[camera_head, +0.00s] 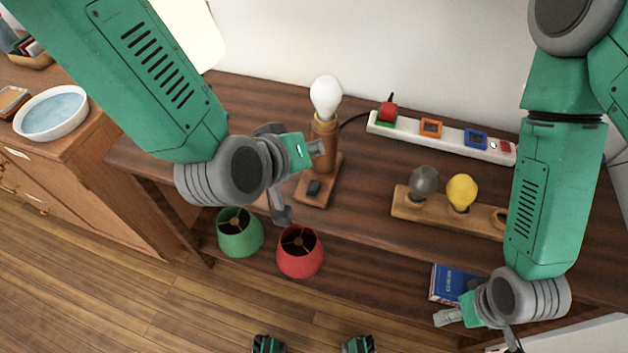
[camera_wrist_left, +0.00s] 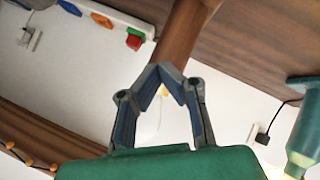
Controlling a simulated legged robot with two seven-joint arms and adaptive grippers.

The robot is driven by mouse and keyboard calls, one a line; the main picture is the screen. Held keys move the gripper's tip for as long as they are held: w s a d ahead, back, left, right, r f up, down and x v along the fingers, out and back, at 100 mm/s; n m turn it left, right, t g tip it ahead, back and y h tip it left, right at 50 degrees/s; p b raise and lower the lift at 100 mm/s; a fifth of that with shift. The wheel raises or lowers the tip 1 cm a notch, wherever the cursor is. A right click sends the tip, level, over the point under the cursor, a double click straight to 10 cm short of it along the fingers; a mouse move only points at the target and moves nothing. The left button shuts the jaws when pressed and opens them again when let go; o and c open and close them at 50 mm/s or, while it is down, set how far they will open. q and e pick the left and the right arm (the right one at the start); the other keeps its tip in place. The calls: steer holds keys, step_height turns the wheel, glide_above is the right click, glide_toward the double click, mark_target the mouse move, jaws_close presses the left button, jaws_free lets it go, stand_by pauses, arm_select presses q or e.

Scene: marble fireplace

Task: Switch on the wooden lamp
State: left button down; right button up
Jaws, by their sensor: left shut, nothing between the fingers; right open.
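The wooden lamp stands on the dark wooden table. It has a square base (camera_head: 312,201), an upright wooden post (camera_head: 325,155) and a bare white bulb (camera_head: 326,97) on top. A small dark switch (camera_head: 314,187) sits on the base. My left gripper (camera_head: 316,148) is shut and empty, right beside the post. In the left wrist view its fingertips (camera_wrist_left: 160,70) meet in front of a wooden post (camera_wrist_left: 180,35); I cannot tell whether they touch it. My right gripper (camera_head: 447,318) is open, low at the right near a blue book, far from the lamp.
A white power strip (camera_head: 455,134) with colored plugs lies behind the lamp. A wooden holder (camera_head: 404,205) carries a grey bulb (camera_head: 424,181) and a yellow bulb (camera_head: 462,190). Green (camera_head: 240,240) and red (camera_head: 299,262) shades sit below. The blue book (camera_head: 452,282) is at lower right.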

mark_target(314, 186)
arm_select(q)
steer(key=f+b, duration=0.4)
steer(key=f, duration=0.1)
steer(key=w+f+b, duration=0.1)
steer(key=f+b, duration=0.1)
steer(key=shift+d+f, duration=0.25)
steer(key=shift+f+b, duration=0.35)
steer(key=shift+f, duration=0.15)
stand_by(0.7)
steer(key=shift+f, duration=0.4)
steer(key=shift+w+f+b, duration=0.1)
steer(key=shift+f+b, duration=0.2)
stand_by(0.5)
steer(key=shift+r, duration=0.1)
steer(key=shift+r+p, duration=0.7)
steer(key=shift+p, duration=0.15)
